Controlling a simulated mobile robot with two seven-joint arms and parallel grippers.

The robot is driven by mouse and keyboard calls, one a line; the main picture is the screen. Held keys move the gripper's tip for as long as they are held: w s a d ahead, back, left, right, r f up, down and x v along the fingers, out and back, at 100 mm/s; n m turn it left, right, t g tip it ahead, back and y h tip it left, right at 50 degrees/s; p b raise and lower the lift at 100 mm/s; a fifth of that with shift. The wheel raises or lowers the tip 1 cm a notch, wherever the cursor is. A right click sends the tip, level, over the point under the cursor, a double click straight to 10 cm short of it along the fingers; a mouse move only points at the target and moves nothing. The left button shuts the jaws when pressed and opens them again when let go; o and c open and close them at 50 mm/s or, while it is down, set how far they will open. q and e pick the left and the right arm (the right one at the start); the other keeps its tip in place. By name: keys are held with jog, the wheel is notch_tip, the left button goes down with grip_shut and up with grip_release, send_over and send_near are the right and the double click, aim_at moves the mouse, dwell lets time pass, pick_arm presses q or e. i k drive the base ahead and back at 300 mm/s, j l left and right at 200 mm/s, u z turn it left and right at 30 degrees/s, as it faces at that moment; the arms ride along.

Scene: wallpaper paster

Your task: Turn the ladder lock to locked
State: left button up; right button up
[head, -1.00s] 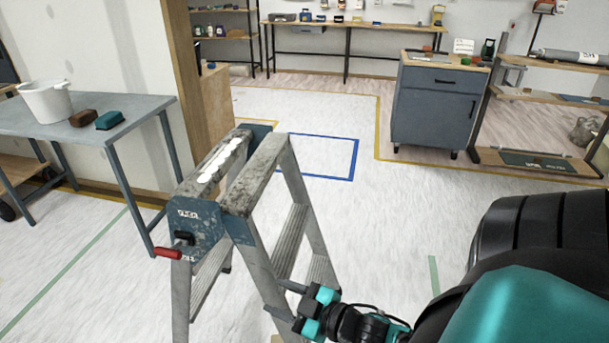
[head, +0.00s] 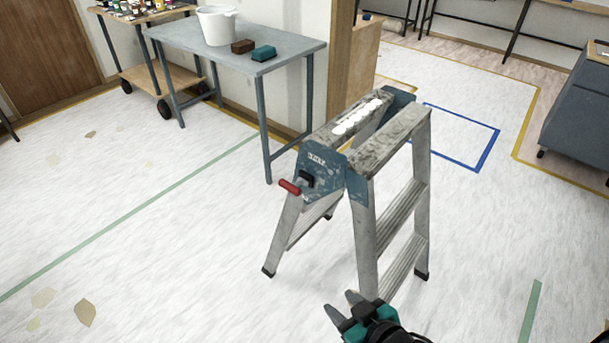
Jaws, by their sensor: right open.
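A stepladder (head: 392,205) with grey metal legs and paint-spattered top rails stands upright and spread on the floor, right of the middle. On its blue side plate (head: 322,172) is the ladder lock, a black knob with a red-ended lever (head: 290,187) pointing left. The lock's exact setting cannot be read from here. My right gripper (head: 338,308) is at the bottom edge, open and empty, below and in front of the ladder, apart from the lock. My left gripper is not in view.
A grey table (head: 300,47) with a white bucket (head: 217,26), a brown block (head: 243,46) and a teal block (head: 263,53) stands behind the ladder to the left. A wheeled wooden cart (head: 150,80) is farther left. The floor left of the ladder is free.

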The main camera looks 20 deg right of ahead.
aim_at(292, 188)
jog(key=i+j+z, duration=0.1)
jog(key=z, duration=0.3)
jog(key=j+z, duration=0.1)
jog(key=z, duration=0.35)
jog(key=i+j+z, duration=0.25)
jog(key=j, duration=0.2)
jog(key=j+z, duration=0.25)
jog(key=j, duration=0.15)
jog(key=i+j, duration=0.1)
jog(key=j, duration=0.55)
jog(key=i+j+z, duration=0.15)
jog(key=j, duration=1.2)
